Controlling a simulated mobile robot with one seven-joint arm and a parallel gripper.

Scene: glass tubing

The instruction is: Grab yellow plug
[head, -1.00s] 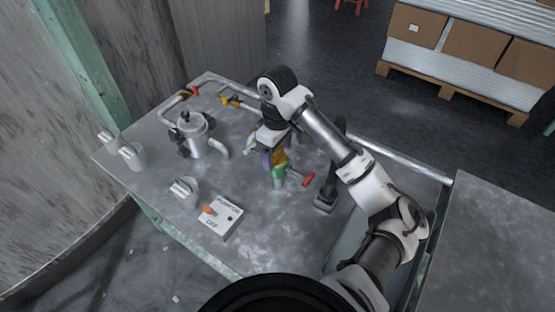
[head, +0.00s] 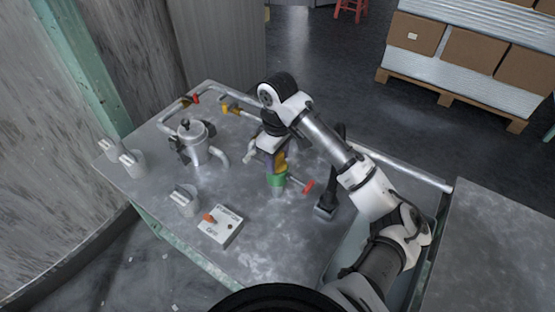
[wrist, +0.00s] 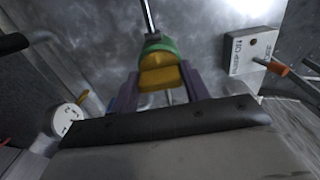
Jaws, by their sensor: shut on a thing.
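The yellow plug (head: 281,161) is a small yellow block just above a green fitting (head: 276,180) on the metal bench. My gripper (head: 271,157) points down at it from above. In the wrist view the plug (wrist: 160,79) lies between the two purple fingers of my gripper (wrist: 160,88), and the fingers are shut on it. The green fitting (wrist: 158,46) is directly beyond the plug there, with a thin metal rod running from it. I cannot tell whether plug and fitting are still joined. My fingers partly hide the plug in the head view.
A red-handled valve (head: 308,187) and a dark upright stand (head: 326,200) are close on the right. A metal pot (head: 198,144) with pipes stands on the left. A white switch box (head: 220,228) sits near the front edge. Bare bench lies between box and stand.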

